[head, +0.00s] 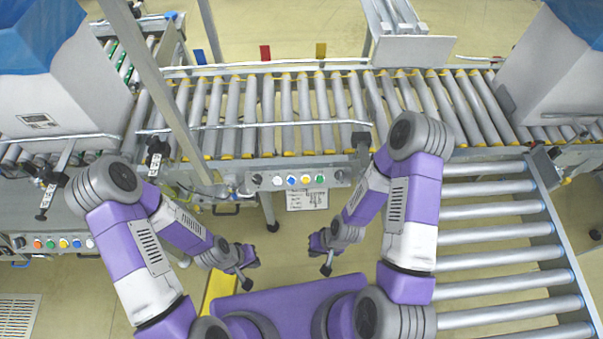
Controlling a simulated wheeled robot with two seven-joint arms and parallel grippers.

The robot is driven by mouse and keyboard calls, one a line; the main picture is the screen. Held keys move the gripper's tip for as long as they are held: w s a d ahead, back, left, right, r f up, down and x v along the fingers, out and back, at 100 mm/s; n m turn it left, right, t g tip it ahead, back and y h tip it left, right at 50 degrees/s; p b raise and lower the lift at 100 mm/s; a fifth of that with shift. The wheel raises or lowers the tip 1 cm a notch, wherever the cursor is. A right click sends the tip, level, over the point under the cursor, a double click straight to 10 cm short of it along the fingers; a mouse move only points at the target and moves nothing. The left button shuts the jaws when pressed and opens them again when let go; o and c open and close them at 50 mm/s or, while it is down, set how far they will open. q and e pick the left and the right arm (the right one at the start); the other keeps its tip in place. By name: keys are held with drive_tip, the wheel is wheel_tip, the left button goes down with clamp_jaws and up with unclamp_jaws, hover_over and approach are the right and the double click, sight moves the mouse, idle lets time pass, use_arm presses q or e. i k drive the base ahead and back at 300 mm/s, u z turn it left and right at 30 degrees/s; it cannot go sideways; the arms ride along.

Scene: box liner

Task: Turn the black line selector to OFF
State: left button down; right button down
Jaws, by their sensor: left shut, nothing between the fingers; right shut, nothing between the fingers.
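A control panel with a row of buttons (298,179) sits on the front of the roller conveyor, ahead of me. A small black knob (256,178) is at its left end, left of white, blue, yellow and green buttons. Another black knob (18,242) is at the left end of a second button panel (56,243) at the far left. I cannot tell which knob is the line selector, nor read a setting. My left gripper (246,284) is shut and empty, below the middle panel. My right gripper (326,270) is shut and empty, to its right, apart from the panel.
The roller conveyor (283,105) runs across the view behind the panel. A second roller conveyor (500,238) extends along my right side. Grey machines with blue tops stand left (60,100) and right (560,65). A paper sheet (307,199) hangs under the panel. Open floor lies between.

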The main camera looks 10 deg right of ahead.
sight(258, 180)
drive_tip(key=z, duration=1.05)
drive_tip(key=k, duration=0.7)
drive_tip(key=u, duration=1.3)
drive_tip(key=i, duration=0.5)
drive_tip(key=u, duration=0.05)
